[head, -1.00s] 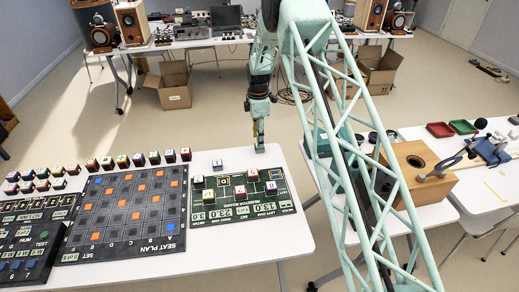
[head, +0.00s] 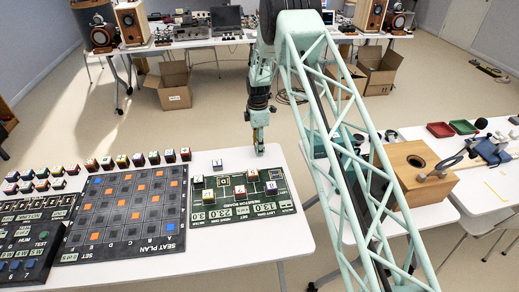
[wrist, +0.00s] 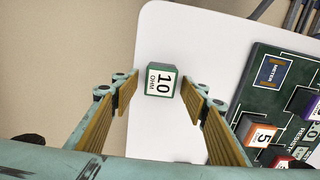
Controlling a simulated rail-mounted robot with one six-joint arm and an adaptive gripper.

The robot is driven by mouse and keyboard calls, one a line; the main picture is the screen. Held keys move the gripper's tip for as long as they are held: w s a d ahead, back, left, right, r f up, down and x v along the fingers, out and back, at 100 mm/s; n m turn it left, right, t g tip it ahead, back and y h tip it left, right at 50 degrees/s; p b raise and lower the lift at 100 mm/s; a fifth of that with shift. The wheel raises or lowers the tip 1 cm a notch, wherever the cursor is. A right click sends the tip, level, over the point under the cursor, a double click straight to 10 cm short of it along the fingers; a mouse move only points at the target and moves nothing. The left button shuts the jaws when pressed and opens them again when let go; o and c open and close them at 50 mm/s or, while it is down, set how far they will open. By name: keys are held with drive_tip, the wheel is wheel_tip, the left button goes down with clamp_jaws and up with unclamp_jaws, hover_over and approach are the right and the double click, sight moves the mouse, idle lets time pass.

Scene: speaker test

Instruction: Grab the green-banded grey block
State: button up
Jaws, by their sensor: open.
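The green-banded block (wrist: 162,80) lies on the white table in the wrist view, with a pale top face marked "10 OHM". It sits between the tips of the two yellow-padded fingers of my gripper (wrist: 157,88). The fingers are open, with a gap on each side of the block. In the head view my gripper (head: 259,143) points down at the far part of the near table, behind the dark resistor board. The block hardly shows there at the fingertips.
The resistor board (wrist: 258,100) with several coloured blocks lies to the right in the wrist view. A pale-topped block (head: 217,164) stands left of my gripper in the head view. The table's far edge is close. The seat plan board (head: 125,215) lies further left.

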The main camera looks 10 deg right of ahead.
drive_tip(key=shift+c, duration=0.5)
drive_tip(key=c, duration=0.8)
drive_tip(key=shift+c, duration=0.2)
drive_tip(key=shift+r, duration=0.2)
drive_tip(key=shift+r+p, duration=0.35)
drive_tip(key=shift+r, duration=4.5)
